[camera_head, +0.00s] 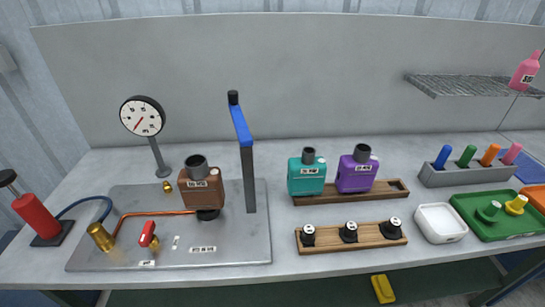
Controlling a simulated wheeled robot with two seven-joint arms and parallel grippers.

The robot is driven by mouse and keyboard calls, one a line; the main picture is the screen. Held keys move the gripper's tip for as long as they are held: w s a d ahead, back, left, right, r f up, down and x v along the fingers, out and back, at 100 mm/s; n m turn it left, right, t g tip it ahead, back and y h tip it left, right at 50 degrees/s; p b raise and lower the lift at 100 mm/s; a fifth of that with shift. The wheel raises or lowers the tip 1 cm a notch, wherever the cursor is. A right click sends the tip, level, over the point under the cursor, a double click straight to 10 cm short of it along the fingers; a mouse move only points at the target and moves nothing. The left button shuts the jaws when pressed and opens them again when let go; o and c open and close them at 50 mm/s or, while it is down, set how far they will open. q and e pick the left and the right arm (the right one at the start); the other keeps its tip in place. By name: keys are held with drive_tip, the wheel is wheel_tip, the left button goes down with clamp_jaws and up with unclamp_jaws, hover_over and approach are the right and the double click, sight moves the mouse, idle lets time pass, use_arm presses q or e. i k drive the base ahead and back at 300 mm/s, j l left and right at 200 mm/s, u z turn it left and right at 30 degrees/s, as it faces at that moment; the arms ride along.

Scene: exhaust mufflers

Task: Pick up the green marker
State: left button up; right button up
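The green marker (467,155) stands upright in a grey holder block (465,178) at the right of the table. A blue marker (442,157) stands to its left. An orange marker (490,154) and a pink marker (512,153) stand to its right in the same block. The green marker's lower end is hidden in the block. Neither of my grippers shows in the head view.
In front of the block are a white dish (440,223) and a green tray (480,228). Teal (306,175) and purple (356,174) mufflers stand on a wooden rack to the left. A wire shelf (470,86) hangs above. A metal plate (235,245) with a gauge stands left.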

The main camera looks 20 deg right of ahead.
sight(470, 151)
drive_tip(key=k+z, duration=0.1)
drive_tip(key=z, duration=1.85)
drive_tip(key=i+l+u, duration=0.15)
drive_tip(key=l, duration=0.2)
drive_tip(key=i+l+u, duration=0.1)
drive_tip(key=l, duration=0.3)
drive_tip(key=i+l+u, duration=0.15)
drive_tip(key=l, duration=0.2)
drive_tip(key=k, duration=0.05)
